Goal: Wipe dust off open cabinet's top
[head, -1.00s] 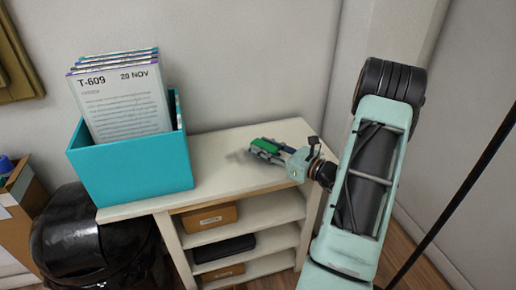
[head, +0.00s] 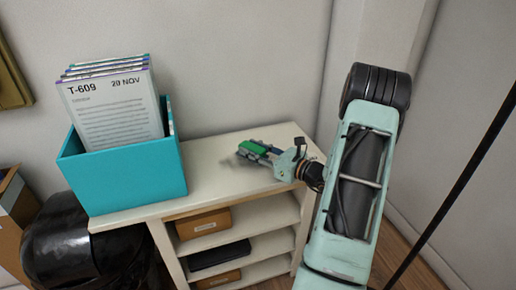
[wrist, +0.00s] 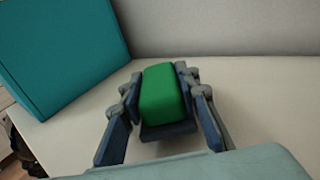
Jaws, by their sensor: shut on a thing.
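The open cabinet (head: 224,184) has a pale top, with the gripper over its right half. My gripper (head: 262,150) is shut on a green sponge-like block (head: 253,147). In the wrist view the block (wrist: 162,95) sits between the two blue-grey fingers, above or on the pale top (wrist: 260,100); I cannot tell if it touches. A faint greyish smudge (head: 230,160) shows on the top just left of the block; I cannot tell whether it is dust or shadow.
A teal bin (head: 125,178) with several upright folders (head: 112,105) fills the cabinet top's left end. The wall (head: 230,60) runs close behind. Shelves below hold brown boxes (head: 203,223) and a dark one (head: 220,255). A black bag (head: 75,250) stands at the left.

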